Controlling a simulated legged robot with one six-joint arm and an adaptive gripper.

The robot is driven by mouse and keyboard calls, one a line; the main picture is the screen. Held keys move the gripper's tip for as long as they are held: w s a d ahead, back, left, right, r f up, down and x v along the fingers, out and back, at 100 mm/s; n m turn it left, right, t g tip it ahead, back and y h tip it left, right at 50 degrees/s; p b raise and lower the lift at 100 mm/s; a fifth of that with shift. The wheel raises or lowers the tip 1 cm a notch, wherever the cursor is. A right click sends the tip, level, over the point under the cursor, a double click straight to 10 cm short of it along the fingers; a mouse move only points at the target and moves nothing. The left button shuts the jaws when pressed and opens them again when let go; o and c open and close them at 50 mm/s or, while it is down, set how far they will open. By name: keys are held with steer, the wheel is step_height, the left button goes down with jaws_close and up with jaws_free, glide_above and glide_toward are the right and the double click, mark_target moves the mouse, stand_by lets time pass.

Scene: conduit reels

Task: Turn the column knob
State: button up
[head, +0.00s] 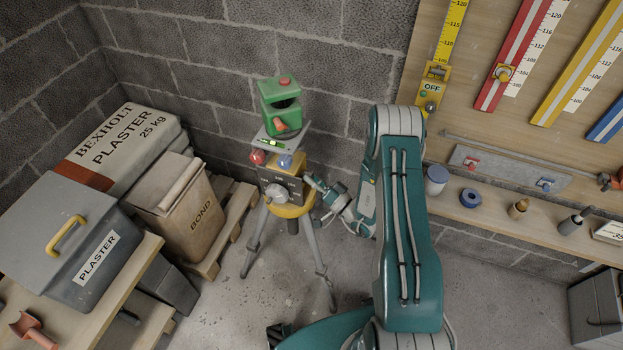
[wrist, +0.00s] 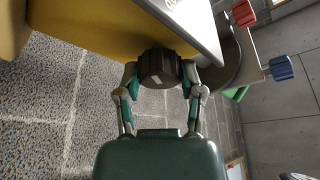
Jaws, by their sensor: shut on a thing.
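The column knob is a black ribbed knob with a white mark (wrist: 158,68), on the side of the yellow tripod head (wrist: 75,45). My gripper (wrist: 159,76) has one finger on each side of the knob and is shut on it. In the head view my gripper (head: 313,184) reaches the right side of the yellow head (head: 290,161), and the knob is too small and covered to make out there. A large grey dial (head: 275,191) sits on the head's dark front panel.
A green instrument (head: 280,106) stands on the plate above the head, with a red knob (head: 257,157) and a blue knob (head: 285,161) below. Grey tripod legs (head: 252,247) spread on the floor. A paper sack (head: 178,211) stands left; a tool board (head: 500,150) hangs right.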

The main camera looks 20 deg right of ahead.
steer(key=shift+f, duration=0.2)
steer(key=o, duration=0.9)
steer(key=shift+d, duration=0.1)
steer(key=v, duration=1.2)
steer(key=shift+w, duration=0.1)
